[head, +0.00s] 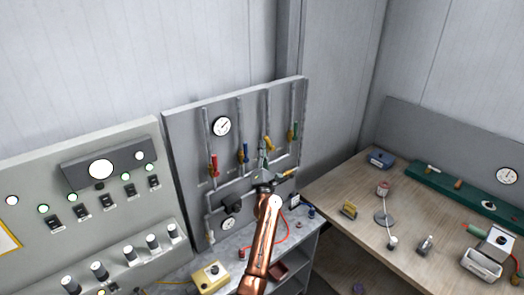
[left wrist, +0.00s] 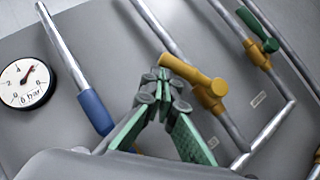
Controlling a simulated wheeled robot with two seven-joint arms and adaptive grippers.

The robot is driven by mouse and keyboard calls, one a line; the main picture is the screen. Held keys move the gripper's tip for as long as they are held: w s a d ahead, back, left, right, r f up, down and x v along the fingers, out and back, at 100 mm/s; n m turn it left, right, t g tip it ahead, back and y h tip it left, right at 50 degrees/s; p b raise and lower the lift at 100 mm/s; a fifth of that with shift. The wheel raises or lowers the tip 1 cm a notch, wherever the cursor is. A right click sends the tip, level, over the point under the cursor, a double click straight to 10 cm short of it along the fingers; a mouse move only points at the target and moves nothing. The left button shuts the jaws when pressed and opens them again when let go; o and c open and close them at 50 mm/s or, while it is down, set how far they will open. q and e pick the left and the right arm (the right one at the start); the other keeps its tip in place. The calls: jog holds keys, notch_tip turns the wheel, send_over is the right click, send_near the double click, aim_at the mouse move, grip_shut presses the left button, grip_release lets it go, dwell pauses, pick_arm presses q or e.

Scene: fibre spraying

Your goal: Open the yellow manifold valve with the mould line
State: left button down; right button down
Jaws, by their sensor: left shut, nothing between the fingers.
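The yellow valve (head: 269,144) is on a pipe of the grey manifold panel (head: 182,135), between the blue valve (head: 244,153) and the green valve (head: 293,131). In the left wrist view its yellow handle (left wrist: 192,72) slants up-left from the valve body, at an angle to its pipe. My left gripper (head: 263,149) is in front of the panel, just beside this handle. In the left wrist view its green-padded fingers (left wrist: 160,84) come together at the handle's free end, with nothing held. I cannot tell whether they touch it. My right gripper is not in view.
A red valve (head: 214,165) and a pressure gauge (head: 222,126) are left on the panel. Another yellow handle (head: 288,174) shows low on the right. A control console (head: 85,205) stands left, and a wooden bench (head: 345,205) with several small items stands right.

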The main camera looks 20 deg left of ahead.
aim_at(268, 140)
pick_arm(q)
jog(key=shift+w+d+r, duration=0.5)
jog(key=shift+w+r, duration=0.2)
jog(key=shift+w, duration=0.1)
jog(key=shift+w+d+r+b, duration=0.2)
jog(key=shift+d+r+b, duration=0.1)
jog(key=shift+b, duration=0.1)
jog(key=shift+w+r, duration=0.1)
jog(key=shift+w, duration=0.05)
jog(key=shift+w+r, duration=0.1)
